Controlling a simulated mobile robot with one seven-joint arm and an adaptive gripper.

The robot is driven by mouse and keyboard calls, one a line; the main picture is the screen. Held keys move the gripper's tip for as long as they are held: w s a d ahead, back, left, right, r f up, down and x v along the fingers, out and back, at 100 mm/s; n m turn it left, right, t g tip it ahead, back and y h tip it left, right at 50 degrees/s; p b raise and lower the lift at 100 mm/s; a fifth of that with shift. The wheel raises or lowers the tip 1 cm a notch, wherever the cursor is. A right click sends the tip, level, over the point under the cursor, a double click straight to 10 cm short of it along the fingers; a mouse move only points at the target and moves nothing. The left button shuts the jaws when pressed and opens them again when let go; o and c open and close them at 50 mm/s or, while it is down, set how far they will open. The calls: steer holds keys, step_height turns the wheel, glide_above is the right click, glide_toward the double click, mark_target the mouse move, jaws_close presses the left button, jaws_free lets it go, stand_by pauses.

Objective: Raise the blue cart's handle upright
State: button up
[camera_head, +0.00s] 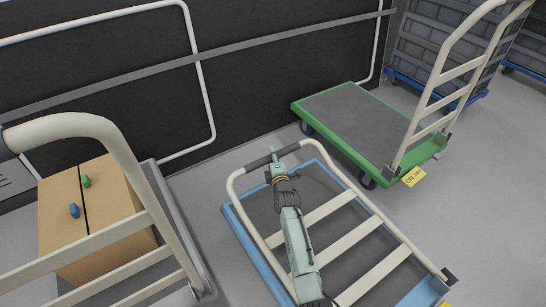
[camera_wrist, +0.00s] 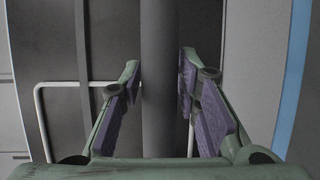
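The blue cart (camera_head: 234,221) stands in the lower middle of the head view. Its cream handle frame (camera_head: 327,208) lies folded down over the grey deck. The handle's far crossbar has a dark grip (camera_head: 260,162), which runs up the middle of the wrist view (camera_wrist: 160,60). My gripper (camera_head: 273,158) reaches along the folded handle to this crossbar. In the wrist view, my gripper's fingers (camera_wrist: 160,85) stand on either side of the grip, with narrow gaps still showing beside it. The gripper looks open around the bar.
A green cart (camera_head: 350,115) with an upright cream handle stands at the back right. A cart with a cardboard box (camera_head: 100,220) is at the left. A dark wall panel (camera_head: 120,90) with pale rails stands behind. Grey crates (camera_head: 430,50) are at top right.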

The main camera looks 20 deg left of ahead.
jaws_close()
steer(key=shift+r, duration=0.1)
stand_by(0.4)
